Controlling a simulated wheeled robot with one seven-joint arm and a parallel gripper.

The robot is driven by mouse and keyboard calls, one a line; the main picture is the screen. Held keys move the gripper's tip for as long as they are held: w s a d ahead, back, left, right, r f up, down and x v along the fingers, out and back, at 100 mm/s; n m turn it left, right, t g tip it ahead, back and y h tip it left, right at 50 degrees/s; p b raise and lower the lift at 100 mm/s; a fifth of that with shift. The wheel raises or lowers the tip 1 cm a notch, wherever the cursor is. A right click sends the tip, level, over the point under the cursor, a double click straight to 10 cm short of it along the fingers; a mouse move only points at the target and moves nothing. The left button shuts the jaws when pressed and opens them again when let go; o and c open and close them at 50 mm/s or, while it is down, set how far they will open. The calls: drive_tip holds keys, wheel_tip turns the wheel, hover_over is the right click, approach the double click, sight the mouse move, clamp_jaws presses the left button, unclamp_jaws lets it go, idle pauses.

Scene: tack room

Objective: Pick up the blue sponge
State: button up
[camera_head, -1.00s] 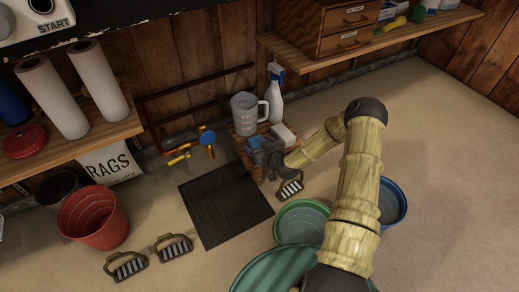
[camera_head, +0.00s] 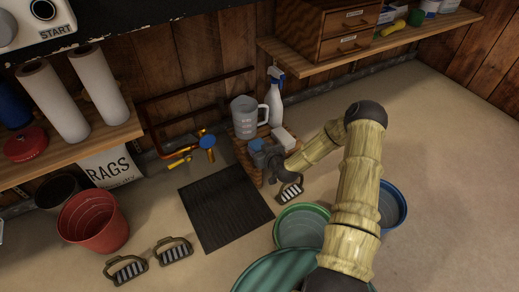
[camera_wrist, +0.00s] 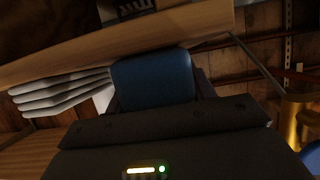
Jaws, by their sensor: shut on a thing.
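The blue sponge (camera_wrist: 152,77) is in the wrist view, held between the dark jaws of my gripper (camera_wrist: 155,105). In the head view my gripper (camera_head: 264,158) is over the wooden slatted crate (camera_head: 245,151), with the blue sponge (camera_head: 257,145) showing at its left side. My gripper is shut on the sponge. I cannot tell whether the sponge is clear of the crate top, since my gripper hides its underside.
A clear jug (camera_head: 243,117), a spray bottle (camera_head: 275,100) and a white block (camera_head: 284,139) stand close around my gripper. A blue-handled valve (camera_head: 207,143) is left. A green bucket (camera_head: 301,207) and a blue bucket (camera_head: 401,204) stand near my arm. Floor is free at the right.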

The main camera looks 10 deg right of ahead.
sight(259, 146)
wheel_tip(259, 146, up, 10)
drive_tip(key=p, duration=0.6)
